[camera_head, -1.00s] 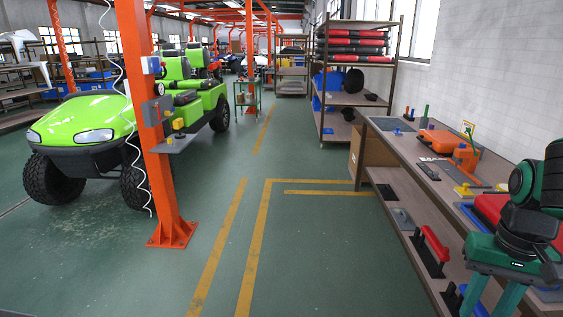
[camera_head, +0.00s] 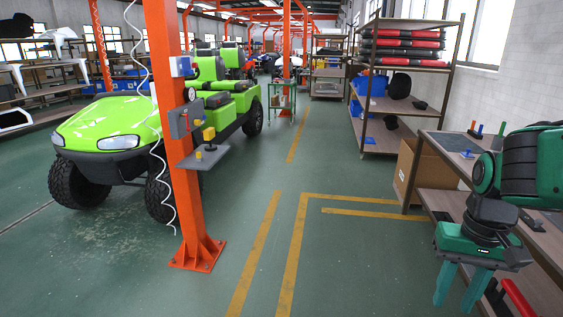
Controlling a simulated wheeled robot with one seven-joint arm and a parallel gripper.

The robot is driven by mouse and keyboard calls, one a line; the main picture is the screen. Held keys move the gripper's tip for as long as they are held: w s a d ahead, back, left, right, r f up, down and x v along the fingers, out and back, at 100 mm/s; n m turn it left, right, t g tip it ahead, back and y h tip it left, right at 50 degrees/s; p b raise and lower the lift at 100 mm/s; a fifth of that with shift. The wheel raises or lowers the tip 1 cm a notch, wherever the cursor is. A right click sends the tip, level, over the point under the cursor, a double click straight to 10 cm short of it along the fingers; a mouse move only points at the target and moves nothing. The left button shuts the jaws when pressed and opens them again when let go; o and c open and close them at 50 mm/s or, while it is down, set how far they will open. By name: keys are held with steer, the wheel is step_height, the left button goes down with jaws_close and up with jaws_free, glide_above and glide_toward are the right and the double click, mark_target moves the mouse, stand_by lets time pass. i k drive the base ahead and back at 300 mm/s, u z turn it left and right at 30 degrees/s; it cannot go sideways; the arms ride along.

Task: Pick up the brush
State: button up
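I cannot make out a brush for certain. A long red-handled tool (camera_head: 518,298) lies on the lower shelf of the right bench, partly cut off by the frame's bottom edge; I cannot tell whether it is the brush. My gripper (camera_head: 458,298) hangs fingers-down at the lower right, in front of the bench. Its two teal fingers are spread apart with nothing visible between them. My arm hides much of the bench top.
The bench top (camera_head: 437,140) holds a few small upright-handled items (camera_head: 479,131). A cardboard box (camera_head: 408,178) stands beside the bench. An orange post (camera_head: 174,150) with a small grey shelf (camera_head: 203,158) stands left, before a green cart (camera_head: 108,122). The floor between is clear.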

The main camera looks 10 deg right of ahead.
mark_target(503, 124)
steer(key=i, duration=1.2)
steer(key=z, duration=0.5)
steer(key=i, duration=1.1)
steer(key=z, duration=1.2)
steer(key=i, duration=1)
steer(key=z, duration=2.4)
